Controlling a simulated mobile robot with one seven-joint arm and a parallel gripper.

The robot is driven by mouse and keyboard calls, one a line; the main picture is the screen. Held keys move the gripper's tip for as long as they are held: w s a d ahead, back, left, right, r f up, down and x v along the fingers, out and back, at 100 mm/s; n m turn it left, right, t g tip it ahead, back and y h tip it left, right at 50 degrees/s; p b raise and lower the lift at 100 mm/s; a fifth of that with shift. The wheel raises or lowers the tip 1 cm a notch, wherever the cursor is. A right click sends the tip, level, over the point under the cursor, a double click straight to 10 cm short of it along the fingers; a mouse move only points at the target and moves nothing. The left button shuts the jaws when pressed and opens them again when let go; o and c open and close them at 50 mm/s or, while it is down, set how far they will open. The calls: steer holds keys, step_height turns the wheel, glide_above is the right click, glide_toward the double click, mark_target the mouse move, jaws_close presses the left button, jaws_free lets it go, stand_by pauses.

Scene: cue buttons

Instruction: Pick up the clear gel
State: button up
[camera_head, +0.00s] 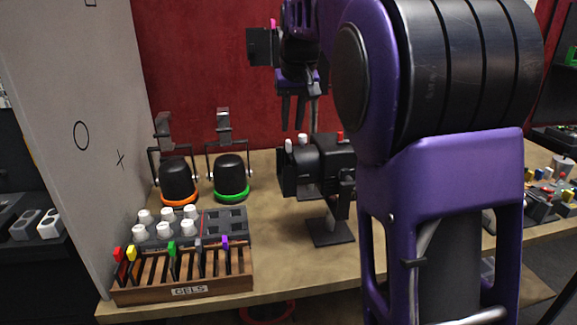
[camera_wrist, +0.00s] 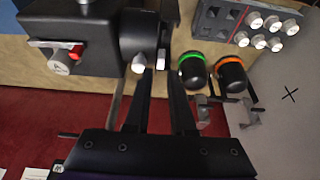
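The wooden gel rack (camera_head: 185,292), labelled GELS, stands at the table's front left in the head view. Upright gels with coloured tabs are in its slots: red, yellow, green and purple. A greyish tab (camera_head: 198,245) between green and purple may be the clear gel; it is too small to be sure. My gripper (camera_head: 293,126) hangs fingers-down over the back of the table, well behind and to the right of the rack. Its two fingers are apart with nothing between them, also in the wrist view (camera_wrist: 163,72). The rack is not seen in the wrist view.
A button panel (camera_head: 225,222) with white knobs sits directly behind the rack. Two black lamps, orange-ringed (camera_head: 178,182) and green-ringed (camera_head: 230,178), stand behind it. A black spotlight device (camera_head: 320,170) stands right of centre. A grey panel (camera_head: 70,130) borders the left side.

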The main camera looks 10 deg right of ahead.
mark_target(289, 141)
steer(key=shift+x, duration=2.7)
steer(key=shift+a, duration=0.1)
jaws_close()
